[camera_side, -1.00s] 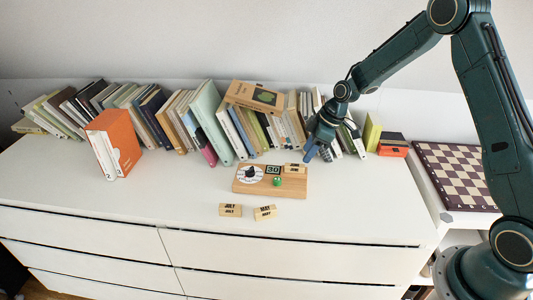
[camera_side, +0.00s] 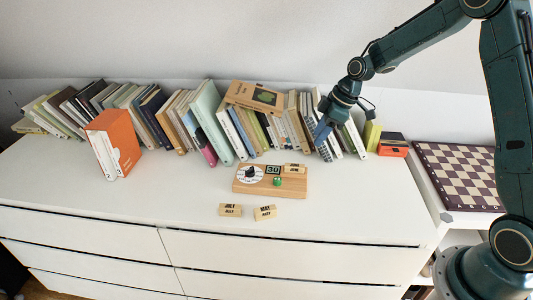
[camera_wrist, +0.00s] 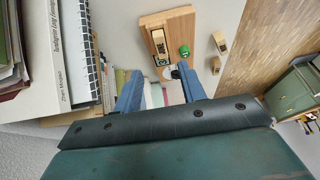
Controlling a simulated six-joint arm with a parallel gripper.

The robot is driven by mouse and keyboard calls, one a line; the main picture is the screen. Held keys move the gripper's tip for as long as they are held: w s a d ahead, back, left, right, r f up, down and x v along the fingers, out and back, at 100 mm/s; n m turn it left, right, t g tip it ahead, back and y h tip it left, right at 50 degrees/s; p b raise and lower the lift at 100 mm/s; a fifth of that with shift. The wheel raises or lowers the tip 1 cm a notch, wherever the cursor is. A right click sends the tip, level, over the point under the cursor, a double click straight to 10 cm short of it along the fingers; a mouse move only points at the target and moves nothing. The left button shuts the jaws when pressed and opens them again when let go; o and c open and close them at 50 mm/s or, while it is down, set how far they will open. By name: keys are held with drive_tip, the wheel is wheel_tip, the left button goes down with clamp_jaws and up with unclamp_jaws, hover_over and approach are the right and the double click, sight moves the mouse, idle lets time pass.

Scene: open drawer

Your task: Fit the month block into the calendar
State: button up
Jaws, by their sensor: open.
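The wooden calendar (camera_side: 244,187) lies on the white dresser top, with a round dial (camera_side: 250,174) and a 30 block (camera_side: 273,170). The month block marked JUNE (camera_side: 294,169) sits at the calendar's upper right; I cannot tell whether it is fully down in its slot. A green die (camera_side: 277,181) is on the calendar's front part. Loose JULY (camera_side: 230,210) and MAY (camera_side: 265,212) blocks lie in front. My gripper (camera_side: 321,135) is open and empty, above and to the right behind the calendar. The wrist view shows its blue fingers apart (camera_wrist: 160,88), with the calendar (camera_wrist: 181,27) beyond.
A row of leaning books (camera_side: 190,120) stands along the back, close to my gripper. An orange box file (camera_side: 114,143) stands at the left. A chessboard (camera_side: 458,174) lies at the right. The dresser top around the calendar's front and left is mostly clear.

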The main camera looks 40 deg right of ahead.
drive_tip(key=s+a+r+m+t+h, duration=0.15)
drive_tip(key=s+a+r+m, duration=0.35)
drive_tip(key=s+r, duration=0.95)
drive_tip(key=s+a+r+m, duration=0.1)
drive_tip(key=s+m, duration=0.1)
drive_tip(key=s, duration=0.6)
drive_tip(key=s+a+r+m+h, duration=0.1)
drive_tip(key=s, duration=0.7)
drive_tip(key=shift+s+a+r+m+t, duration=0.15)
drive_tip(key=shift+a+r+m+t, duration=0.1)
drive_tip(key=shift+m+t, duration=0.2)
